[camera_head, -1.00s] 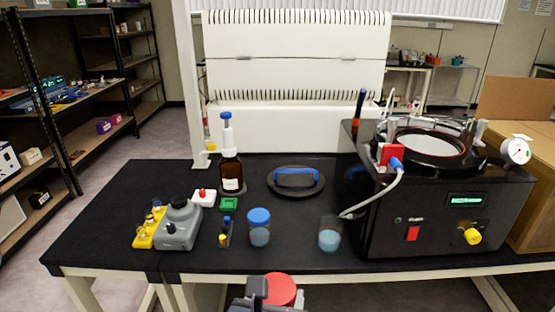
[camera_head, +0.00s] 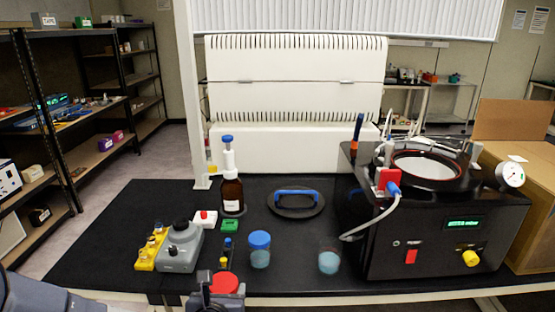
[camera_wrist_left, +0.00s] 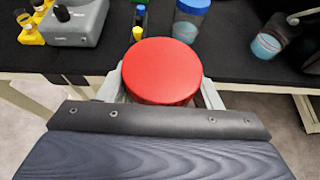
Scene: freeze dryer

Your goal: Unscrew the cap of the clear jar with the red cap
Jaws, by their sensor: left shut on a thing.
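The red cap (camera_head: 226,284) shows at the bottom of the head view, just at the table's front edge. In the left wrist view the cap (camera_wrist_left: 162,70) is large and faces the camera. My left gripper (camera_head: 213,299) is at the cap, its pale fingers on either side of it in the left wrist view. It is shut on the jar with the red cap. The clear jar body is hidden beneath the cap and behind the gripper, so I cannot tell whether the cap has turned. My right gripper is not in view.
Near the front edge stand a blue-capped jar (camera_head: 260,250), a beaker of blue liquid (camera_head: 329,261), a small vial rack (camera_head: 226,255) and a grey device (camera_head: 180,247). A brown bottle (camera_head: 232,193) stands behind them. The black freeze dryer (camera_head: 425,240) fills the right.

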